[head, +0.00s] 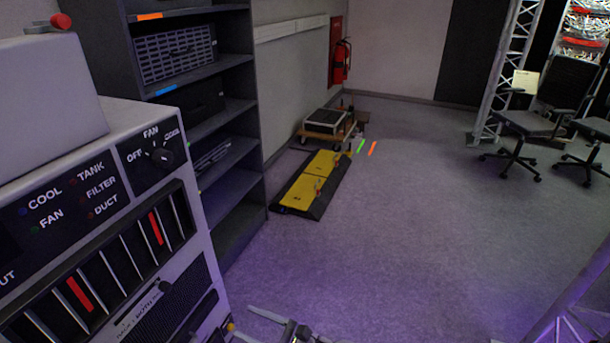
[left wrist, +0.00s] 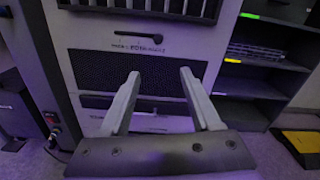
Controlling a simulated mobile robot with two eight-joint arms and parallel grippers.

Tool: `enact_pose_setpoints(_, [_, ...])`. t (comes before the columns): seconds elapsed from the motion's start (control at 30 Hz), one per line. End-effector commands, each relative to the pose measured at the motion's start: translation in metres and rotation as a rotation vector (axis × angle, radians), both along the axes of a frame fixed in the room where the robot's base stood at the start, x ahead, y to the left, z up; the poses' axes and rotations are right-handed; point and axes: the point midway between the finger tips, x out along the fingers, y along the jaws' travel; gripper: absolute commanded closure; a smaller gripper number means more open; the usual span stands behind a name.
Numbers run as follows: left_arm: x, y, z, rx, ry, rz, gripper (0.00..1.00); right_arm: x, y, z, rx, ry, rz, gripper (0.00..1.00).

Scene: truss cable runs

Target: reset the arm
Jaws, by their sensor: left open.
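My left gripper (head: 241,318) shows at the bottom edge of the head view, only partly in frame. In the left wrist view its two grey fingers (left wrist: 160,74) stand well apart with nothing between them. They point toward the lower front of a grey cooler unit (left wrist: 140,27), and I cannot tell the exact gap. In the head view the cooler unit (head: 75,130) fills the left side, with a FAN knob, labelled lamps and a louvre with red strips. My right gripper is not in view.
A dark shelf rack (head: 256,100) stands behind the cooler unit. A yellow and black cable ramp (head: 312,182) lies on the floor beside it, with a low trolley (head: 325,127) behind. Office chairs (head: 530,115) and truss legs (head: 500,70) stand at right. The middle floor is clear.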

Motion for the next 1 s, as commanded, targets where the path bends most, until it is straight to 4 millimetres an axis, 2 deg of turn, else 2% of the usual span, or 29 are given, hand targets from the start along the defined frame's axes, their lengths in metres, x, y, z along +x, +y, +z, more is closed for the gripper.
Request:
enact_pose_setpoints(0.07, [0.0,0.005,0.001,-0.014,-0.002,0.003,0.36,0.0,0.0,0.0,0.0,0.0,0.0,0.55])
enact_pose_setpoints(0.23, [-0.004,0.041,0.002,-0.221,-0.03,0.026,0.36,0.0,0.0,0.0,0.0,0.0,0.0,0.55])
enact_pose_setpoints(0.37, [-0.016,0.065,0.0,-0.401,-0.073,0.065,0.36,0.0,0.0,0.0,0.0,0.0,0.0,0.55])
enact_pose_setpoints(0.47, [-0.032,0.083,-0.003,-0.571,-0.129,0.118,0.36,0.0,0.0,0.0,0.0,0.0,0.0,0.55])
enact_pose_setpoints(0.6, [-0.066,0.1,-0.01,-0.852,-0.251,0.233,0.36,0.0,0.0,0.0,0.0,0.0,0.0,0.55])
enact_pose_setpoints(0.77, [-0.11,0.101,-0.016,-1.173,-0.439,0.417,0.36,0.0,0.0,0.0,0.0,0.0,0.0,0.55])
enact_pose_setpoints(0.9, [-0.146,0.09,-0.019,-1.422,-0.628,0.606,0.36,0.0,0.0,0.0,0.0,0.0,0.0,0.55])
enact_pose_setpoints(1.0, [-0.163,0.08,-0.02,-1.561,-0.751,0.73,0.36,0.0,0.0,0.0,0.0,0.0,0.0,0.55])
